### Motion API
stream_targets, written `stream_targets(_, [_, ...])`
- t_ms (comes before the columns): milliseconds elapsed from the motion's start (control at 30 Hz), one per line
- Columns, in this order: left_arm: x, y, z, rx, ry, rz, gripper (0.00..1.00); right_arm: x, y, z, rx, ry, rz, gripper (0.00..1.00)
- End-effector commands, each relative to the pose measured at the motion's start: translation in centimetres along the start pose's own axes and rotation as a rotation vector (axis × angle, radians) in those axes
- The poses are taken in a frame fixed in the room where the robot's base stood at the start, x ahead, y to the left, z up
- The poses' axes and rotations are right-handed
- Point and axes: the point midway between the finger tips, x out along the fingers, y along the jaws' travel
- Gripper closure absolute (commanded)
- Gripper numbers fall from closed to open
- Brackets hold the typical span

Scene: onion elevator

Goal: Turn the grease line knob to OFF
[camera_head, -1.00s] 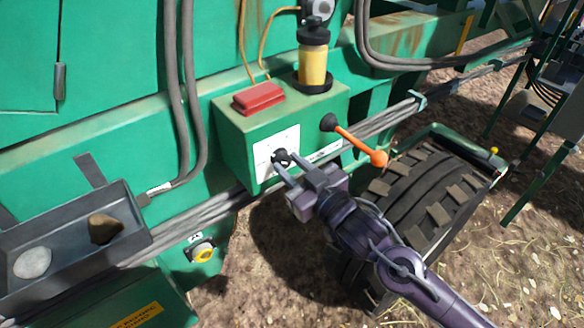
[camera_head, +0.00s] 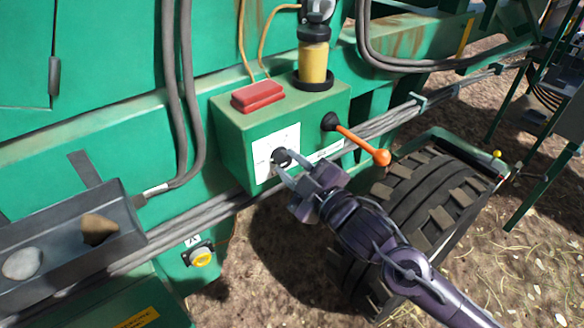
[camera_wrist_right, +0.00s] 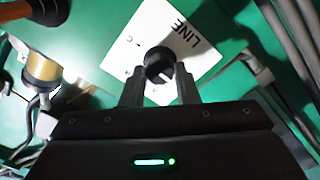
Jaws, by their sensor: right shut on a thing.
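The grease line knob (camera_head: 281,157) is a small black knob on a white label plate (camera_head: 262,150) on the front of a green box (camera_head: 233,140). It also shows in the right wrist view (camera_wrist_right: 159,62), with a pale pointer mark at its lower right. My right gripper (camera_head: 286,165) is at the knob, with one finger on each side, shut on it. In the right wrist view the fingers (camera_wrist_right: 160,88) flank the knob. Part of the label is in shadow; the word LINE is readable, but the OFF mark is not. My left gripper is not in view.
An orange-handled lever (camera_head: 358,145) sticks out right of the knob, close to my right gripper. A red block (camera_head: 258,96) and a yellow canister (camera_head: 313,62) stand on the box. A tire (camera_head: 425,205) is below right. A tray with stones (camera_head: 130,240) is at left.

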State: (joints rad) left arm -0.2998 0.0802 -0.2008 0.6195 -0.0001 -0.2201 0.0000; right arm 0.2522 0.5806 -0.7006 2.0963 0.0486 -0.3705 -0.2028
Motion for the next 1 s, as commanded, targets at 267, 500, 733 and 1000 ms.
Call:
stream_targets(267, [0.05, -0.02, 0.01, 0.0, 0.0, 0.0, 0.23, -0.01, -0.03, -0.02, -0.014, 0.0, -0.001, 0.95])
stream_targets(500, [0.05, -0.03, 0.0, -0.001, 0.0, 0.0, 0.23, -0.01, -0.03, -0.01, -0.014, 0.0, -0.001, 0.67])
stream_targets(733, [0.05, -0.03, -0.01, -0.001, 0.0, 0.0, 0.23, -0.01, -0.02, 0.0, -0.013, 0.0, -0.001, 0.5])
stream_targets(1000, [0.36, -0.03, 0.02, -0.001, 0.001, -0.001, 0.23, -0.74, -0.15, 0.23, -0.013, -0.002, -0.002, 0.5])
